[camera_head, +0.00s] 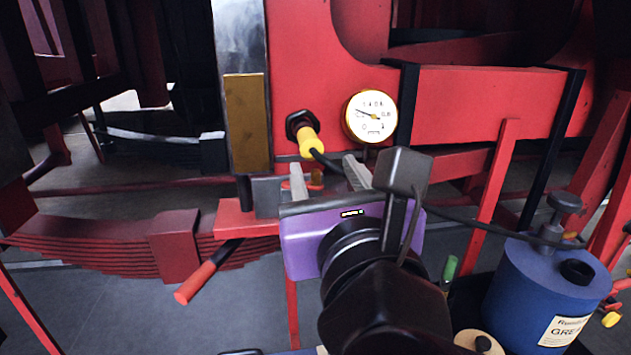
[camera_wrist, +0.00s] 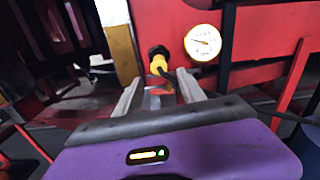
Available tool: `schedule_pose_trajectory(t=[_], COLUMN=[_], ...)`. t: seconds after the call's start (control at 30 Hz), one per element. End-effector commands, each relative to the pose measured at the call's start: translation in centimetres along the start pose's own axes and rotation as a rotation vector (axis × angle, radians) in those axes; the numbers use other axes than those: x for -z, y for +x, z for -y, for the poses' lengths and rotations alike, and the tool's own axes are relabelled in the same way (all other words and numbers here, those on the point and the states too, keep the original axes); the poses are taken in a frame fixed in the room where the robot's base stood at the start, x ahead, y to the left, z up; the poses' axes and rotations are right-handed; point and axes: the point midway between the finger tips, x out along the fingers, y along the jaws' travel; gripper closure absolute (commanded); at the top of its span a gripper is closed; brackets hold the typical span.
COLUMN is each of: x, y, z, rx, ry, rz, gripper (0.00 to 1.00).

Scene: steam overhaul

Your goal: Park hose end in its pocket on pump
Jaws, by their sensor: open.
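The yellow hose end (camera_head: 309,142) sits at a black fitting (camera_head: 301,122) on the red frame, with its black hose running down and right. It also shows in the wrist view (camera_wrist: 161,66). My gripper (camera_head: 325,172) is open, its two grey fingers spread below and in front of the hose end. In the wrist view my gripper (camera_wrist: 157,84) has nothing clearly held between its fingers. The blue grease pump (camera_head: 540,290) stands at lower right, with a black round opening (camera_head: 577,271) on top. I cannot tell whether this opening is the pocket.
A brass-rimmed gauge (camera_head: 371,117) is right of the hose end. A red-handled tool (camera_head: 197,282) hangs at a red bracket (camera_head: 240,220) on the left. The hose (camera_head: 475,222) spans between my gripper and the pump. A green handle (camera_head: 449,268) stands left of the pump.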

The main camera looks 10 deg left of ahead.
Motion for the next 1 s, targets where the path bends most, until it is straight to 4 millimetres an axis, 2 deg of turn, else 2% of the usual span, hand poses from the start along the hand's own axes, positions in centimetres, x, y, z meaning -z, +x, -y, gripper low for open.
schedule_pose_trajectory(t=[0.1,0.27,0.8,1.0], x=[0.3,0.2,0.5,0.4], y=[0.0,0.7,7.3,8.7], z=[-0.3,-0.2,-0.2,-0.3], rx=[-0.011,-0.009,-0.007,-0.009], ry=[0.073,0.09,0.091,0.088], rz=[-0.013,-0.012,-0.009,-0.01], gripper=[0.53,0.53,0.53,0.53])
